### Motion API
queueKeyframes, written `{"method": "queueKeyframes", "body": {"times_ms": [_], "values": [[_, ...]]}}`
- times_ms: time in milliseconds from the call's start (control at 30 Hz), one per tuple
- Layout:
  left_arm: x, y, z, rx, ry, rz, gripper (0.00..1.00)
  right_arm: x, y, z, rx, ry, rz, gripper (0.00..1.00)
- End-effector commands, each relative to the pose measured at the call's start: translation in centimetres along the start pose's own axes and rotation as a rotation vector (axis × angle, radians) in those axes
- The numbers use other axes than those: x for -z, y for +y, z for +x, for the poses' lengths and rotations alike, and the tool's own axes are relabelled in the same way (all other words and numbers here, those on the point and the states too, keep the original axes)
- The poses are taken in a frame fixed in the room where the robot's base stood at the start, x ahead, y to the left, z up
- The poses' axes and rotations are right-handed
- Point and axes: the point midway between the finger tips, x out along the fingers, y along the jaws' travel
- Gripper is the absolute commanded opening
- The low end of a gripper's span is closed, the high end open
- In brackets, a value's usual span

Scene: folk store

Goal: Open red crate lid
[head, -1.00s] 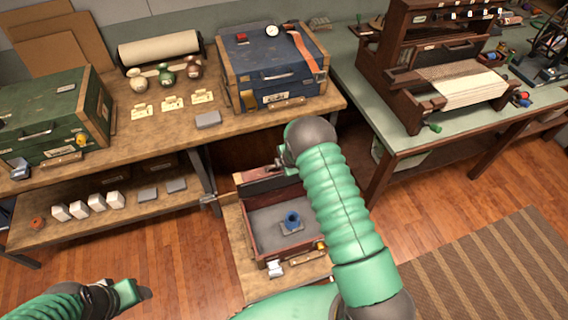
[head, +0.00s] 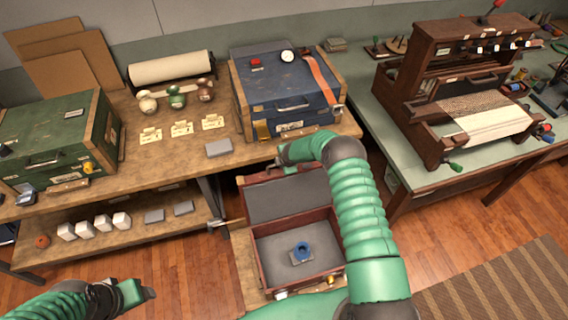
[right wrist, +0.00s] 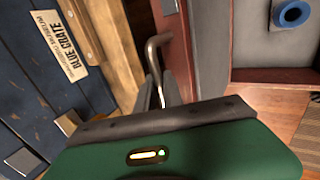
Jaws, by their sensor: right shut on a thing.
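The red crate (head: 262,265) stands low in front of the bench, with a grey interior holding a blue round piece (head: 303,249). Its lid (head: 290,199) is raised at the far side, its grey inner face toward me. My right gripper (head: 283,158) is at the lid's top edge, partly hidden by my arm. In the right wrist view its fingers (right wrist: 161,92) are shut on a bent metal handle (right wrist: 152,48) beside the red lid panel (right wrist: 176,45). My left gripper (head: 143,292) is at the lower left, away from the crate; its jaw gap does not show clearly.
A blue crate (head: 285,100) stands on the wooden bench directly behind the raised lid; it is close in the right wrist view (right wrist: 45,75). A green crate (head: 50,135) is at the left. A loom (head: 450,90) stands on the right table. Open floor lies left of the red crate.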

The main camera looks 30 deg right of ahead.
Motion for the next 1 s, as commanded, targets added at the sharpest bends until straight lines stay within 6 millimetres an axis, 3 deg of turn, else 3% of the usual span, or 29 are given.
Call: {"method": "queueKeyframes", "body": {"times_ms": [233, 267, 433, 767, 867, 1000], "values": [[0.0, 0.0, 0.1, 0.000, 0.000, 0.000, 0.59, 0.0, -0.5, 0.2, 0.009, -0.001, 0.002, 0.00], [0.0, 0.0, 0.1, 0.000, 0.000, 0.000, 0.59, 0.0, -0.5, 0.2, 0.009, -0.001, 0.002, 0.13], [0.0, 0.0, 0.0, 0.000, 0.000, 0.000, 0.59, 0.0, -0.4, 0.2, 0.007, 0.000, 0.001, 0.33], [0.0, 0.0, 0.0, 0.000, 0.000, 0.000, 0.59, 0.1, -0.1, -0.4, 0.002, 0.000, -0.002, 0.33], [0.0, 0.0, 0.1, 0.000, 0.000, 0.000, 0.59, 0.1, 0.0, -1.8, 0.001, 0.000, -0.007, 0.33], [-0.1, 0.0, 0.6, 0.000, 0.000, 0.000, 0.59, 0.0, 0.0, -5.0, 0.001, -0.001, -0.005, 0.33]]}}
